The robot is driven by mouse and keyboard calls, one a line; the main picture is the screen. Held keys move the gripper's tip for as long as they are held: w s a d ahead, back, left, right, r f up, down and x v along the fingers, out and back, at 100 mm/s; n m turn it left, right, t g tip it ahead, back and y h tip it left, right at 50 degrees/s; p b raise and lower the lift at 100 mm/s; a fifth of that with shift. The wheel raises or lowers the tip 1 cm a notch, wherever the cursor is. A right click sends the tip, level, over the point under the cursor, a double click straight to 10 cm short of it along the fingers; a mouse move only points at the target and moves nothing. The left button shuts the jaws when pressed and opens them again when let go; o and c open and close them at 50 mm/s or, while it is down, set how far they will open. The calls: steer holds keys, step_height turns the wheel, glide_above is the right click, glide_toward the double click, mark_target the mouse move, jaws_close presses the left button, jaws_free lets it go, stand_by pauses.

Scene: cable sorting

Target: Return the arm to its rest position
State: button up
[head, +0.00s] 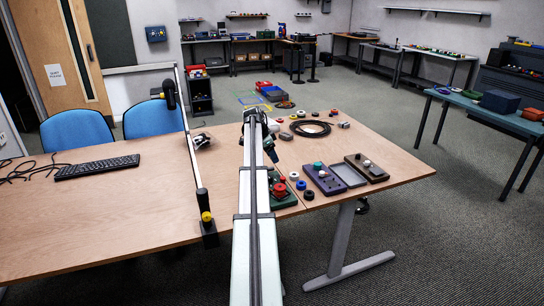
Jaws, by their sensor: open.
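My arm (256,215) reaches from the bottom middle of the head view out over the wooden table (150,200). Its dark far end, with my gripper (271,154), hangs above the table beyond the green tray (283,198). The gripper is open; its fingers are small and partly hidden by the arm, and I see nothing held in it. A black cable coil (311,128) lies on the table to the right of the gripper, apart from it.
A purple tray (322,181), a grey tray (348,175) and a dark brown tray (372,172) lie at the right. Several small coloured rings and spools lie around them. A keyboard (97,167) is at left. An upright post (190,150) stands left of my arm.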

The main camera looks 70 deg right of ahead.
steer(key=shift+a, duration=0.1)
steer(key=s+a+f+n+g, duration=0.2)
steer(key=s+a+f+n, duration=0.2)
steer(key=a+f, duration=0.65)
steer(key=s+a+f+n+g, duration=0.35)
steer(key=a+f, duration=0.25)
steer(key=a, duration=0.9)
steer(key=w+a+f+n+t, duration=0.15)
steer(key=a+f+n, duration=0.25)
steer(key=a+f, duration=0.5)
steer(key=w+a+f+n+y, duration=0.1)
steer(key=w+a+f+n, duration=0.4)
steer(key=a, duration=0.7)
steer(key=a+f+n+t, duration=0.1)
steer(key=a+f+n, duration=0.2)
steer(key=a+f, duration=0.65)
steer(key=s+a+f+n, duration=0.2)
steer(key=s+a+f, duration=0.1)
steer(key=a, duration=0.5)
steer(key=s+a+f+n+y, duration=0.1)
steer(key=s+a+f+n, duration=0.2)
steer(key=s+a, duration=0.3)
steer(key=s+a+f+n+y, duration=0.1)
steer(key=s+a+f, duration=0.3)
steer(key=a, duration=0.8)
steer(key=shift+s+a+n+g, duration=0.2)
steer(key=shift+s+n+g, duration=0.1)
steer(key=shift+s+n, duration=0.4)
